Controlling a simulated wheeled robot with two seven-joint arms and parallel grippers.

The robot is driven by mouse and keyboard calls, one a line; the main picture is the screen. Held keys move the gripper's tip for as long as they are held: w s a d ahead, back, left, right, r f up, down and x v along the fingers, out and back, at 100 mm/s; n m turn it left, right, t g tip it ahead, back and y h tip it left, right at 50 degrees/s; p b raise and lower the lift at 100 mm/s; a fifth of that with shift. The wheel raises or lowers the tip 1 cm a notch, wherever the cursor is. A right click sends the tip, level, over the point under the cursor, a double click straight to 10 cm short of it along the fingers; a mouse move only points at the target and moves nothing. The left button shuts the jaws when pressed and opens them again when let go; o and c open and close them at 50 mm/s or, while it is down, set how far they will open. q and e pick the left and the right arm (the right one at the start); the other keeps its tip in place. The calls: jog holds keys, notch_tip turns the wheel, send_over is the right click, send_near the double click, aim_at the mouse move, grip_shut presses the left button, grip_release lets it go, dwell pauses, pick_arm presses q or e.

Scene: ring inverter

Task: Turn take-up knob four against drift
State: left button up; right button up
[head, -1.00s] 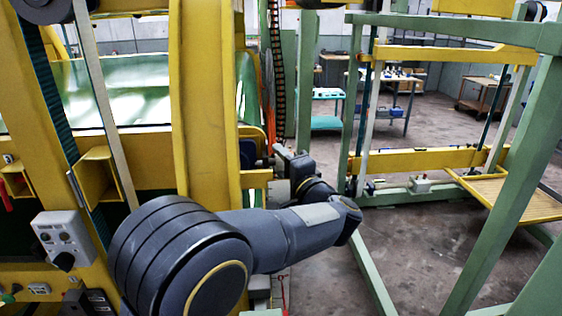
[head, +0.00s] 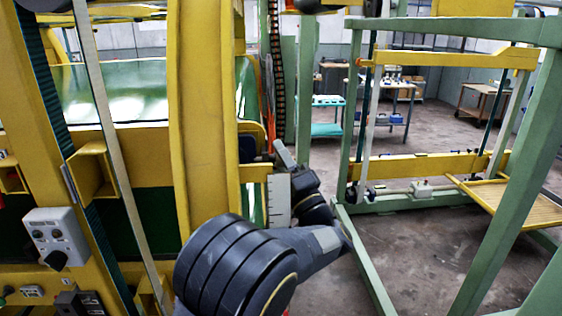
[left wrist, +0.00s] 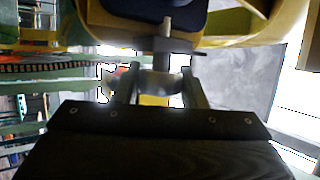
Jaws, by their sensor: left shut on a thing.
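A round metallic knob (left wrist: 160,84) on a short grey shaft (left wrist: 165,38) shows at the middle of the left wrist view. My left gripper (left wrist: 160,92) has one finger on each side of the knob and is shut on it. The shaft runs from the knob to a dark blue part on a yellow frame. In the head view my left gripper (head: 283,154) is beside the right edge of the yellow machine frame (head: 205,120); the knob is hidden there. No number is readable on the knob. My right gripper is not in view.
A grey control box (head: 56,238) with buttons is on the machine at the left. A pale scale plate (head: 278,198) is close beside my left wrist. A green steel frame (head: 520,180) stands at the right. Open concrete floor (head: 405,240) lies between the frame's legs.

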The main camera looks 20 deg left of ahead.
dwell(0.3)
pick_arm(q)
jog(key=o, duration=1)
jog(key=b+v, duration=0.2)
jog(key=v, duration=0.5)
jog(key=shift+s+d+f+b, duration=0.2)
jog(key=shift+d+b, duration=0.1)
jog(key=shift+b, duration=0.05)
